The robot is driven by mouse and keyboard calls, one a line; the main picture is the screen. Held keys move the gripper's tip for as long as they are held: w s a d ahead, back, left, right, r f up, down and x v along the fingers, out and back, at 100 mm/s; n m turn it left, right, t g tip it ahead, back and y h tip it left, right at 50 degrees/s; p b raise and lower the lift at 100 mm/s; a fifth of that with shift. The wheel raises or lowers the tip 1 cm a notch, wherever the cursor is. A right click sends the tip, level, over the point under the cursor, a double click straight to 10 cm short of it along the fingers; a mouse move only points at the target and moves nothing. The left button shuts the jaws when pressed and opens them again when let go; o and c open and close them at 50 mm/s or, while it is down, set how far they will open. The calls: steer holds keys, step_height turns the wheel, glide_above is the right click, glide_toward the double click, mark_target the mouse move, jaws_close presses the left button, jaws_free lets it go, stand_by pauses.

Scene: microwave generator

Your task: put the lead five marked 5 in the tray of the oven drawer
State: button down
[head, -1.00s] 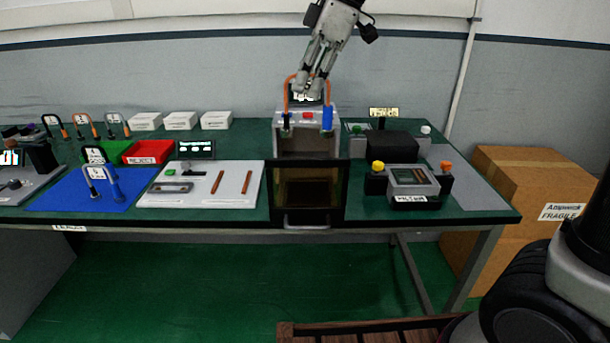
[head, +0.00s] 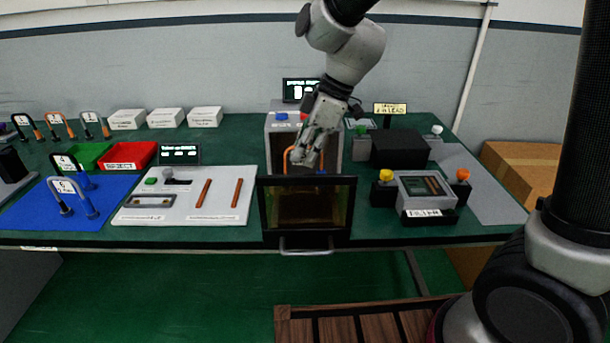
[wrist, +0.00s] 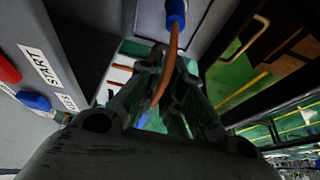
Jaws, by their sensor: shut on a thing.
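My gripper (head: 304,158) is shut on an orange lead (head: 289,154), low in front of the grey oven's (head: 278,124) opening and just above the drawer front. The lead shows as an arc left of my fingers. In the wrist view the orange lead (wrist: 172,62) runs between my fingers (wrist: 165,100), with a blue plug (wrist: 176,10) at its end. Its number mark cannot be read now. The oven drawer (head: 306,208) is pulled out, with a dark glass front and a handle. Its tray is mostly hidden, and I cannot tell whether the lead touches it.
Blue and red buttons top the oven.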

steer(key=shift+f, duration=2.25)
steer(key=c, duration=1.6)
jaws_free()
steer(key=shift+f, duration=0.1)
steer(key=shift+o, duration=0.2)
steer(key=v, duration=1.2)
steer(key=s+d+r+m+t+h, duration=0.1)
steer(key=s+d+m, duration=0.4)
steer(key=d, duration=0.4)
steer(key=s+d+r+m+t+h, duration=0.1)
steer(key=s+d+m+h, duration=0.1)
steer(key=s+d+m, duration=0.4)
steer(key=s+d+m+t+h, duration=0.1)
steer(key=s+d+m, duration=0.4)
steer(key=d, duration=0.8)
steer(key=shift+s+d+r+m+t, duration=0.2)
steer(key=shift+r+m+t, duration=0.25)
steer(key=shift+m, duration=0.35)
